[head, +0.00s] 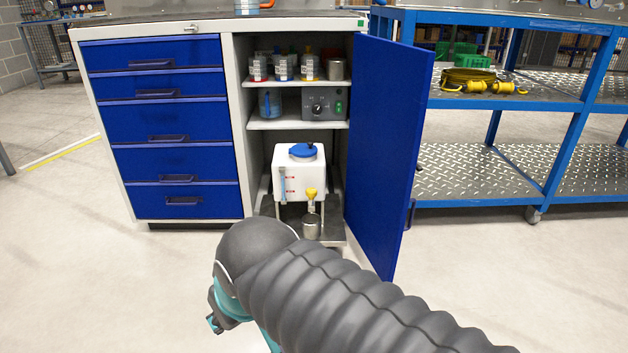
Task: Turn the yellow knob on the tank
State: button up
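The white tank (288,178) with a blue lid (303,151) stands in the lower compartment of the open cabinet. A level gauge runs up its left side. The yellow knob (311,193) sits low at the tank's front right, above a small metal cup (312,227). My gripper (213,325) is at the lower left of the head view, in front of the cabinet and well apart from the tank and knob. It is small and partly hidden behind my arm, so I cannot tell whether it is open or shut.
The blue cabinet door (387,150) stands open to the right of the tank. Blue drawers (165,130) are shut at the left. Shelves above the tank hold jars (283,68) and a grey device (322,105). A blue cart (505,165) stands at the right. The floor in front is clear.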

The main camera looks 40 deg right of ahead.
aim_at(311, 194)
jog(key=z, duration=0.6)
jog(key=i, duration=0.75)
jog(key=z, duration=1.25)
jog(key=i, duration=0.2)
jog(key=z, duration=0.05)
